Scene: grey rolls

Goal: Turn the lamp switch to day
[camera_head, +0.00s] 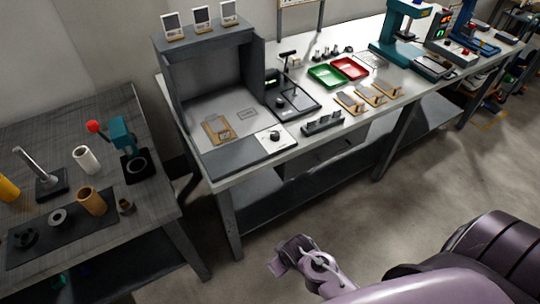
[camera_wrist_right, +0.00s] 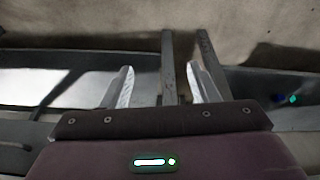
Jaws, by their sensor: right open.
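The lamp switch (camera_head: 275,136) is a small black knob on a white plate, at the front right of a grey light booth (camera_head: 207,55) on the long bench. The knob's setting is too small to read. My right gripper (camera_wrist_right: 163,84) is open and empty in the right wrist view, its two pale fingers apart. In the head view my right arm (camera_head: 400,285) comes in from the lower right, with its end over the floor in front of the bench, well apart from the switch. My left gripper is not in view.
A wooden clipboard-like piece (camera_head: 218,129) lies inside the booth. A dark block with slots (camera_head: 322,124) and a dark device (camera_head: 291,100) stand right of the switch. A darker table (camera_head: 60,130) with rolls stands at left. Floor before the bench is clear.

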